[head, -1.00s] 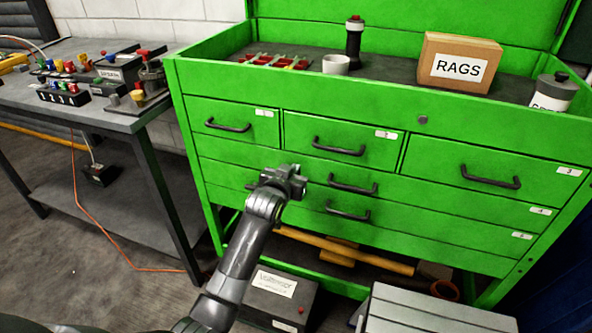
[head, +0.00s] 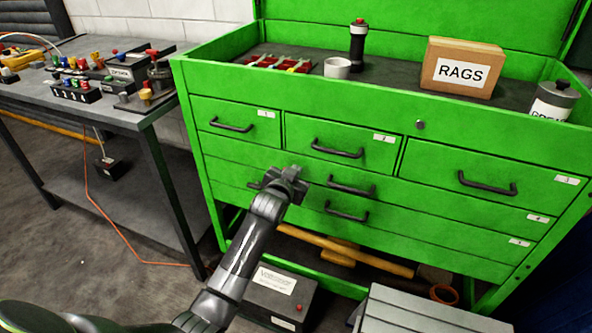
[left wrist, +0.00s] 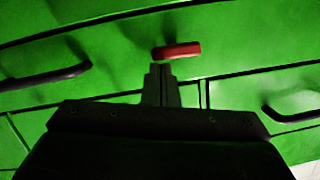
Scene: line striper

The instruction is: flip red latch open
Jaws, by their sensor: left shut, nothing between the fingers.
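The red latch (left wrist: 177,50) shows in the left wrist view as a short red bar, lying nearly level on a green face with its right end slightly higher. My left gripper (left wrist: 161,68) is shut and empty. Its fingertips sit just below the latch's left part in that view; I cannot tell whether they touch it. In the head view my left gripper (head: 289,179) is in front of the green chest's drawers, below drawers 1 and 2. I cannot make out the latch there. My right gripper is not in view.
The green chest (head: 300,95) has dark protruding handles, including one (head: 352,187) right of my gripper. On top are a RAGS box (head: 461,72), a cup and bottles. A workbench (head: 130,122) stands left. Below are a dark case (head: 275,297) and a grey box (head: 430,315).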

